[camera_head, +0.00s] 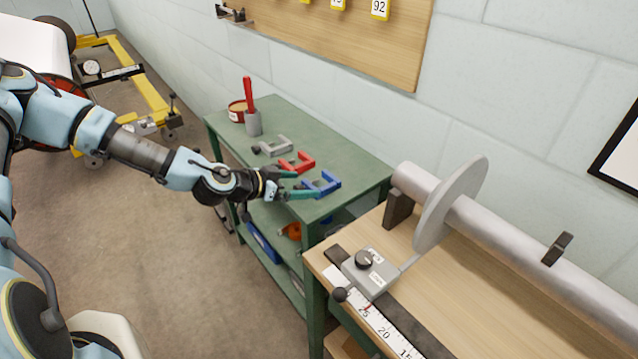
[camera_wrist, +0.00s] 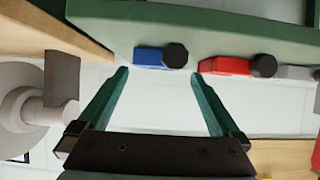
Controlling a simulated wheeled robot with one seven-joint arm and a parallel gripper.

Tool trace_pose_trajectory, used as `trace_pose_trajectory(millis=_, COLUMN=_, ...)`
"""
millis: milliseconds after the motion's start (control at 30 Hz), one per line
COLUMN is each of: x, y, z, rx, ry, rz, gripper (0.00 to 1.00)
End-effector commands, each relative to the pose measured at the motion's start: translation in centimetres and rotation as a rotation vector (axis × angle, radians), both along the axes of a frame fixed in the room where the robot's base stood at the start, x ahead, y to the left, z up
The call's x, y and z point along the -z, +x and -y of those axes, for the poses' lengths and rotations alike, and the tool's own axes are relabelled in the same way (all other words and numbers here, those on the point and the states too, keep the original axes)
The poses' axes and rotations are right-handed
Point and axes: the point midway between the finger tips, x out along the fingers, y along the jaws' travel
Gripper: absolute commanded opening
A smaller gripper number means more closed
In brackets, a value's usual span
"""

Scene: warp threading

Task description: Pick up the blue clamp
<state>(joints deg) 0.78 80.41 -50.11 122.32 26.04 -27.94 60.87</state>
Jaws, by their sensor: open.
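The blue clamp (camera_head: 326,184) lies on the green table at its near right end, beside the red clamp (camera_head: 302,162). In the wrist view the blue clamp (camera_wrist: 149,57) shows end-on with a dark knob, and the red clamp (camera_wrist: 226,66) is to its right. My gripper (camera_head: 308,184) is open and reaches over the table edge from the left, its teal fingers level with the blue clamp. In the wrist view my gripper (camera_wrist: 160,74) has the blue clamp's end between and just beyond its fingertips. Nothing is held. Contact cannot be told.
A grey clamp (camera_head: 277,147) lies behind the red one on the green table (camera_head: 335,149). A grey cup (camera_head: 253,123) with a red-handled tool and a red tin (camera_head: 237,111) stand at the far end. A wooden bench (camera_head: 480,290) with a metal roller is close on the right.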

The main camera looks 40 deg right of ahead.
Motion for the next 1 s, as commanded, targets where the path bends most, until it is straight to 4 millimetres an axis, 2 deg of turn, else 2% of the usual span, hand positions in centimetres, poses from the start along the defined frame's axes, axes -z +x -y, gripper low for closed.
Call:
trace_pose_trajectory(millis=333, x=1.7, y=-0.5, z=3.6, rx=0.000, ry=0.001, rz=-0.002, gripper=1.00)
trace_pose_trajectory(millis=667, x=2.3, y=-0.5, z=4.2, rx=0.000, ry=0.002, rz=-0.001, gripper=1.00)
trace_pose_trajectory(millis=1000, x=2.3, y=-0.5, z=4.2, rx=0.000, ry=0.001, rz=-0.001, gripper=0.64)
